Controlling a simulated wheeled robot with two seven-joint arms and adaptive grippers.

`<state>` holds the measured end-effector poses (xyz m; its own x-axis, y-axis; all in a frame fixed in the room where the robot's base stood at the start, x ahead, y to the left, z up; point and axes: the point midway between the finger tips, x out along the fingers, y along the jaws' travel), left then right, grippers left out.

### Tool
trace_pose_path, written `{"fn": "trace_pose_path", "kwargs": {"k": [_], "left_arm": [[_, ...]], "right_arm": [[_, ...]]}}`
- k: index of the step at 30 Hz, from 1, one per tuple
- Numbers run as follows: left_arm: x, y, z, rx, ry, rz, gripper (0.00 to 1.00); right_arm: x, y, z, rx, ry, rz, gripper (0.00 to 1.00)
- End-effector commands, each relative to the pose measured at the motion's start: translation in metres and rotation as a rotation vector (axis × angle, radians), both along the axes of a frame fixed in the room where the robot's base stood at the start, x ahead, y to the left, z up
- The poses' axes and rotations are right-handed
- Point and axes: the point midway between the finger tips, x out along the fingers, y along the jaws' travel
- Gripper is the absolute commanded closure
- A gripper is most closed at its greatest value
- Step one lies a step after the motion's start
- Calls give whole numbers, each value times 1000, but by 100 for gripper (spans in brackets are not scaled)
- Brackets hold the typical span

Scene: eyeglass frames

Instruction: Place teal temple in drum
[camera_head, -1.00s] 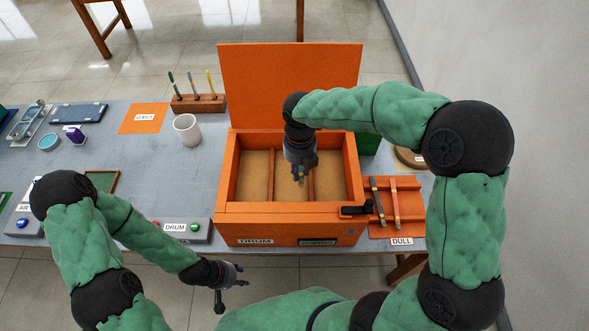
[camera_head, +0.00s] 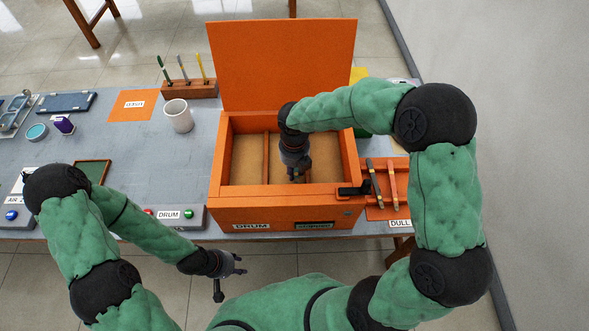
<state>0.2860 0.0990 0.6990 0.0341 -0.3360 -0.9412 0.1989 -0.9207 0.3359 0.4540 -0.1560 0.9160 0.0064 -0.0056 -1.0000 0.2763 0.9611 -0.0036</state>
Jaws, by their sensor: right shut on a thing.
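The drum is an orange wooden box (camera_head: 225,212) marked DRUM on its front, with its lid (camera_head: 280,65) raised and dividers splitting its tan floor. My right gripper (camera_head: 296,177) points down into the box, right of the left divider, and is shut on the teal temple. The temple is almost wholly hidden by the fingers, and I cannot tell whether it touches the floor. My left gripper (camera_head: 230,278) is open and empty in front of the table's near edge, left of the box.
A rack (camera_head: 190,90) with several upright temples and a white mug (camera_head: 178,116) stand behind left. An orange DULL tray (camera_head: 402,212) with two temples lies right of the box. A DRUM button box (camera_head: 190,218) sits to its left.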

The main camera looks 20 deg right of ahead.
Motion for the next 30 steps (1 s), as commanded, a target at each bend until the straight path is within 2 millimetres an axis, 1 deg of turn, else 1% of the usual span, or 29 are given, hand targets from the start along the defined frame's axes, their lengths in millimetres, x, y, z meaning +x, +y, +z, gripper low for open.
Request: {"fn": "trace_pose_path", "kwargs": {"k": [17,18,20,21,30], "left_arm": [[0,0,-2,0,0,0,60],[0,0,-2,0,0,0,60],[0,0,-2,0,0,0,60],[0,0,-2,0,0,0,60],[0,0,-2,0,0,0,60]], "right_arm": [[0,0,-12,0,1,0,100],[0,0,-12,0,1,0,68],[0,0,-12,0,1,0,51],[0,0,-12,0,1,0,50],[0,0,-11,0,0,0,50]]}}
